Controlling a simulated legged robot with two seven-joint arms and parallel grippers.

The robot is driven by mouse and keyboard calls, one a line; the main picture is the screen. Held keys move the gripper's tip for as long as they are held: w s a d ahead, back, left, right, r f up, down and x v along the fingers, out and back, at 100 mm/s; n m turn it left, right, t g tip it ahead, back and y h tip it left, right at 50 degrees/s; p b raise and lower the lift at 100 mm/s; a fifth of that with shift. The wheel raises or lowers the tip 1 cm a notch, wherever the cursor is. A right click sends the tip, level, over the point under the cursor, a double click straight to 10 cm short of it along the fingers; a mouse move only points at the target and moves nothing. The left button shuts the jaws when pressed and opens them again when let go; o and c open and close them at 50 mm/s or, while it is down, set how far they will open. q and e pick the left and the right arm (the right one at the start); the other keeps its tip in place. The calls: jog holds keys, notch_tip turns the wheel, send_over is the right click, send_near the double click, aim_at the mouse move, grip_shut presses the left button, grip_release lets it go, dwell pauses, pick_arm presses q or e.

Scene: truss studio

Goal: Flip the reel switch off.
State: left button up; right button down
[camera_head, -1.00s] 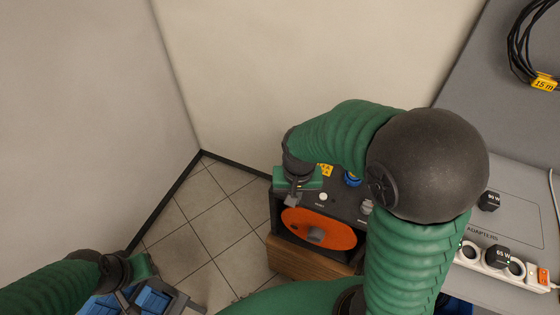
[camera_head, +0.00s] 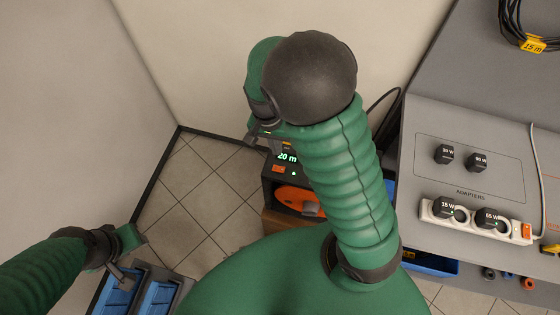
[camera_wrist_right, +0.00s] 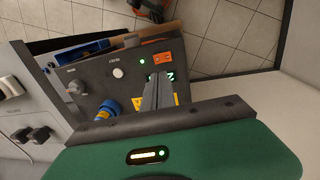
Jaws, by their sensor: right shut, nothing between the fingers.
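The reel unit is a dark box with an orange reel (camera_head: 297,200) in its front, partly hidden by my right arm. Its top panel has a lit green "20 m" display (camera_head: 287,156) and an orange switch (camera_head: 278,169); a green light is lit beside the switch. In the right wrist view the orange switch (camera_wrist_right: 155,58) lies just beyond my right gripper's fingertips (camera_wrist_right: 157,76), which partly cover the display. I cannot tell if they touch the panel. My right gripper (camera_head: 252,138) is shut and empty. My left gripper (camera_head: 122,270) hangs low left; its jaw opening is unclear.
On the panel are a white button (camera_wrist_right: 118,73), a grey knob (camera_wrist_right: 75,87) and a blue plug (camera_wrist_right: 108,108). The grey bench (camera_head: 480,130) at right holds adapters and a power strip (camera_head: 475,222). Blue bins (camera_head: 158,297) are below my left gripper. Tiled floor (camera_head: 195,200) lies clear.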

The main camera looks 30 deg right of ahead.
aim_at(282, 168)
jog(key=f, duration=0.5)
jog(key=s+f, duration=0.1)
jog(key=f, duration=0.2)
jog(key=shift+s+d+f, duration=0.1)
jog(key=shift+d, duration=0.15)
jog(key=shift+f, duration=0.45)
pick_arm(q)
jog(key=shift+s+a, duration=0.1)
jog(key=shift+s, duration=0.1)
jog(key=shift+s, duration=0.1)
pick_arm(e)
jog(key=shift+s+d, duration=0.1)
